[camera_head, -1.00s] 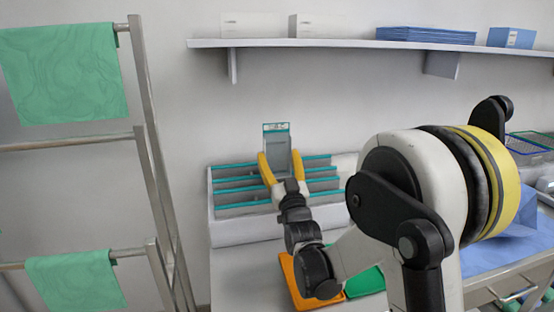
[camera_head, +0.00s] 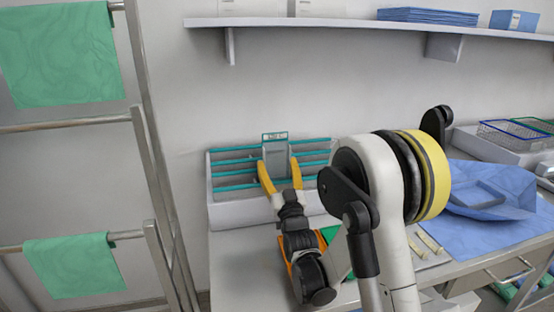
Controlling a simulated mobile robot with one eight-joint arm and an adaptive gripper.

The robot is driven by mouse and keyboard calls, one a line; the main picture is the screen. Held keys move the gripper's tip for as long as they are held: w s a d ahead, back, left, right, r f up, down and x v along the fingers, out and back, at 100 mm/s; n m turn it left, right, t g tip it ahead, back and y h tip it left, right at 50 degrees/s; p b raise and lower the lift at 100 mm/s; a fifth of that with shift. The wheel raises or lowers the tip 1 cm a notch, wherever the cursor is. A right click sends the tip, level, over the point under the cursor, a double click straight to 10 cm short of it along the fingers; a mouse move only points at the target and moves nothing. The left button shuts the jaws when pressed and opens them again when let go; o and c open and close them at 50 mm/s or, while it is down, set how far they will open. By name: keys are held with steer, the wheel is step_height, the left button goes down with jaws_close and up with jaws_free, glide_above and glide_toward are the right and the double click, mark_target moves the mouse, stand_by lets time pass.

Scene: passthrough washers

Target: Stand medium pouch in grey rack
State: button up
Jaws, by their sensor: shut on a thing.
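The pouch (camera_head: 276,157) is grey and clear with a teal-edged label strip at its top. It stands upright between the yellow fingers of my gripper (camera_head: 278,172), which are shut on it. The grey rack (camera_head: 230,213) sits on the counter against the wall, with several teal-edged slots running across it. The pouch is in front of or within the rack's slots in this view. Its lower edge is hidden by my gripper, so I cannot tell whether it is seated in a slot.
A blue wrap with a tray (camera_head: 490,190) and wire baskets (camera_head: 510,132) are on the right. A shelf (camera_head: 340,24) runs above. A ladder-like rail with green cloths (camera_head: 72,262) stands left.

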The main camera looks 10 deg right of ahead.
steer(key=shift+f, duration=0.4)
steer(key=o, duration=1)
steer(key=shift+r, duration=0.1)
